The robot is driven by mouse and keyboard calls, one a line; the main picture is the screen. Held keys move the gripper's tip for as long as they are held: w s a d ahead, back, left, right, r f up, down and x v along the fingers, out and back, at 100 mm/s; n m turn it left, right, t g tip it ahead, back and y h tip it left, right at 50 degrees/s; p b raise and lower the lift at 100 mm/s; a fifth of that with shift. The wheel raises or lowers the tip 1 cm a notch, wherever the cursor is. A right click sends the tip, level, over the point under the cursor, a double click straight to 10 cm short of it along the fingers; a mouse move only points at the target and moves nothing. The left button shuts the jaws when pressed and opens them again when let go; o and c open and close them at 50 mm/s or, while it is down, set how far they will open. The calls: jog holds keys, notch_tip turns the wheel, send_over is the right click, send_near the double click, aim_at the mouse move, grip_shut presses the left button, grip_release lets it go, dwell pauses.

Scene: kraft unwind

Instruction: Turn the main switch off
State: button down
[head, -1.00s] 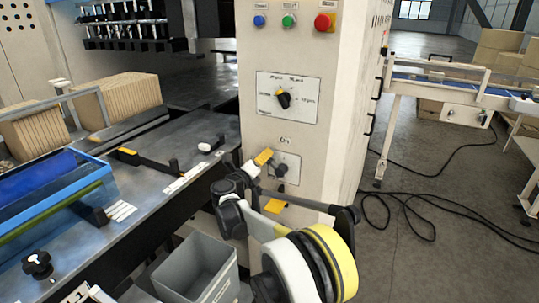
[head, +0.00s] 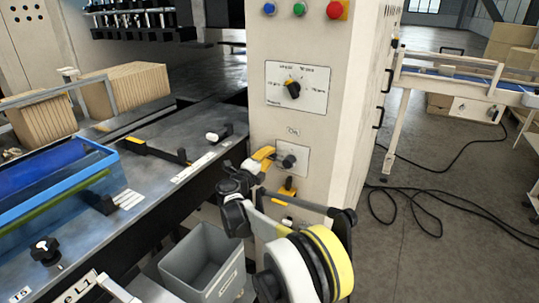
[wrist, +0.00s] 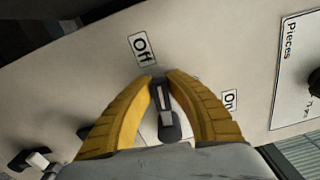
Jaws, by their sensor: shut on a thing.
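The main switch is a dark rotary knob (head: 288,161) on a pale plate on the front of the cream cabinet, with an "On" label above it. In the wrist view the switch handle (wrist: 166,112) is dark with a pale stripe. It stands between my yellow fingers and points roughly toward the "Off" label (wrist: 142,47). The "On" label (wrist: 230,100) is to its right. My gripper (head: 278,168) is shut on the handle, its fingertips on both sides; it also shows in the wrist view (wrist: 160,80). In the head view one finger partly covers the plate's left side.
A selector dial (head: 293,89) and blue, green and red buttons (head: 299,10) are higher on the cabinet. A grey bin (head: 203,262) stands below left. The machine table (head: 150,185) is on the left. Cables (head: 425,205) lie on the right floor.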

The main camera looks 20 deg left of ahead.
dwell(0.3)
jog(key=c, duration=1.3)
grip_release()
jog(key=shift+c, duration=0.2)
jog(key=s, duration=1.2)
jog(key=shift+a, duration=0.45)
